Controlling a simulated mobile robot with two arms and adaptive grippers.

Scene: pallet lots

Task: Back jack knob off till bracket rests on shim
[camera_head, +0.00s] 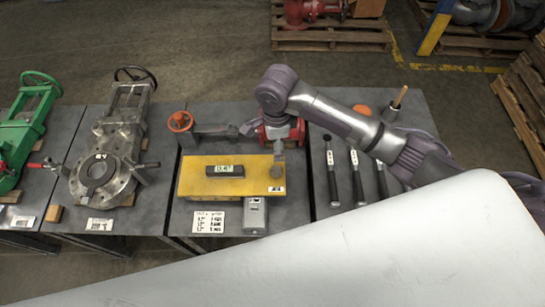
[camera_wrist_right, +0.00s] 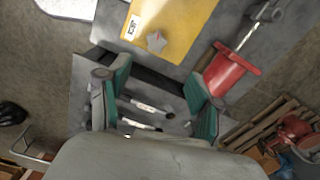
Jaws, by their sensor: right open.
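A yellow plate (camera_head: 205,185), seemingly the bracket, lies on the middle table. A grey star-shaped jack knob (camera_head: 277,171) stands at its right end, above a small white label. A dark block with a green display (camera_head: 225,170) sits on the plate. In the right wrist view, the knob (camera_wrist_right: 157,42) and part of the yellow plate (camera_wrist_right: 172,20) are at the top. My right gripper (camera_wrist_right: 160,75) is open and empty, with green pads, apart from the knob. The shim and the plate's underside cannot be made out. My left gripper is out of view.
A red-bodied valve (camera_head: 270,133) with an orange handwheel (camera_head: 180,121) lies behind the plate. A grey box (camera_head: 255,215) and a printed card (camera_head: 210,221) are in front. Several dark-handled tools (camera_head: 331,178) lie on the right table.

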